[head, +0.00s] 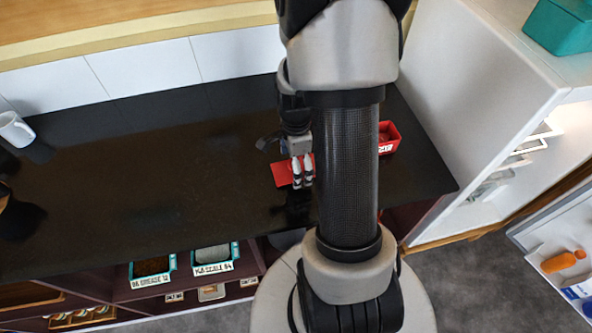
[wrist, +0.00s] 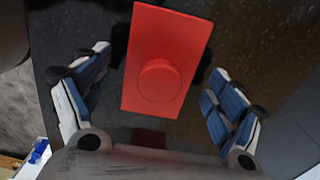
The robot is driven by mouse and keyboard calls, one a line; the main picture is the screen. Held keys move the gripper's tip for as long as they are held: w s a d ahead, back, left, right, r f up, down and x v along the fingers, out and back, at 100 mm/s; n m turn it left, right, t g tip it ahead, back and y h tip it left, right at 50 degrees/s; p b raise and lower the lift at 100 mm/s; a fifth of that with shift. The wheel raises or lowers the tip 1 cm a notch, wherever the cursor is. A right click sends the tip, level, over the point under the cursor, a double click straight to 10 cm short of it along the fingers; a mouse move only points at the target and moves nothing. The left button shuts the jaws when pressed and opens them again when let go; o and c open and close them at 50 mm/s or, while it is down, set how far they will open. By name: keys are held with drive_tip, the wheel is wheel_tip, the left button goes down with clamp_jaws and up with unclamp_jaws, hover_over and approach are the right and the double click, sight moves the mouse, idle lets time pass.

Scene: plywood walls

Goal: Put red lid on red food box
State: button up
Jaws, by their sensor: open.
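The red lid (head: 283,174) is a flat rectangle on the black counter in the head view. In the wrist view the red lid (wrist: 168,45) shows a round raised knob near its middle and lies between the spread fingers. My gripper (head: 302,172) is just above the lid in the head view. In the wrist view my gripper (wrist: 155,110) is open with the lid between its two sides, and I see no grip on it. The red food box (head: 389,138) stands on the counter to the right, open at the top, partly hidden behind my arm.
The black counter (head: 130,170) is clear to the left, with a white mug (head: 15,129) at its far left. A white cabinet (head: 480,90) stands close to the right of the red box. Labelled bins (head: 213,259) sit on a shelf below the counter's front edge.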

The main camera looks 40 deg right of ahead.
drive_tip(key=shift+r, duration=0.1)
drive_tip(key=shift+c, duration=0.4)
drive_tip(key=c, duration=0.8)
drive_tip(key=shift+s, duration=0.1)
drive_tip(key=shift+c, duration=1.1)
